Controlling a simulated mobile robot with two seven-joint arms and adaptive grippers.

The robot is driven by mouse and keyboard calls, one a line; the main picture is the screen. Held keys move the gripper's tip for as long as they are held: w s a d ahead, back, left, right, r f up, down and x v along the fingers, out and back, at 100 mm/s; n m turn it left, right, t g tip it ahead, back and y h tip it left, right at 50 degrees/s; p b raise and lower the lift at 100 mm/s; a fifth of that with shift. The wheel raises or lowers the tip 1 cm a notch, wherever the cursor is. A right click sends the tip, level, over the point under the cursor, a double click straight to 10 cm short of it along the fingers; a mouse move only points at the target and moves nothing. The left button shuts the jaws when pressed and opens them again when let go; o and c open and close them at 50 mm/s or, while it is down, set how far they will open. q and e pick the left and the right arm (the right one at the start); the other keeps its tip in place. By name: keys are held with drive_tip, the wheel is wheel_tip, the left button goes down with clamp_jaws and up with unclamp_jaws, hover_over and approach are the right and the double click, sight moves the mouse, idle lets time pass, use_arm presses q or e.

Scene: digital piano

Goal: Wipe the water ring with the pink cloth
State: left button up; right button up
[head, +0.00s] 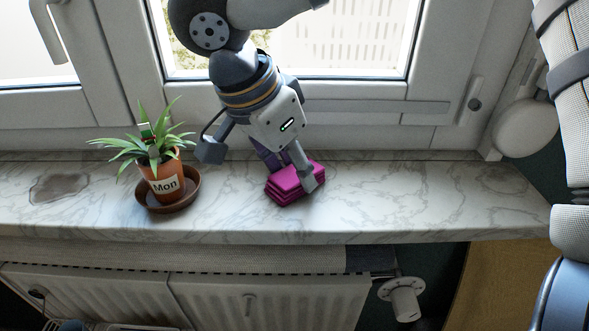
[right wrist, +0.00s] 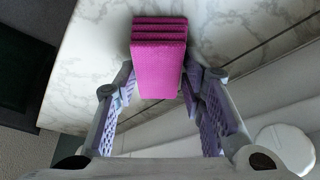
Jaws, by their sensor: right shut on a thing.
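The pink cloth (head: 285,188) is a folded magenta stack on the marble windowsill, right of the plant. My right gripper (head: 290,172) comes down on it from above and is shut on it, one finger on its near right side. The right wrist view shows the cloth (right wrist: 159,65) between the two fingers. A dark, wet-looking patch (head: 58,188), which looks like the water ring, lies on the sill at the far left, left of the plant and well apart from the cloth. My left gripper is out of view.
A potted plant (head: 165,185) labelled "Mon" stands in a brown saucer (head: 150,203) between the dark patch and the cloth. The window frame (head: 350,98) rises behind. The sill's front edge drops to a radiator (head: 270,300). The sill is clear right of the cloth, apart from a faint mark.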

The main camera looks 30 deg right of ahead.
wheel_tip(320, 180, up, 3)
drive_tip(key=shift+a, duration=0.1)
drive_tip(key=shift+r, duration=2.55)
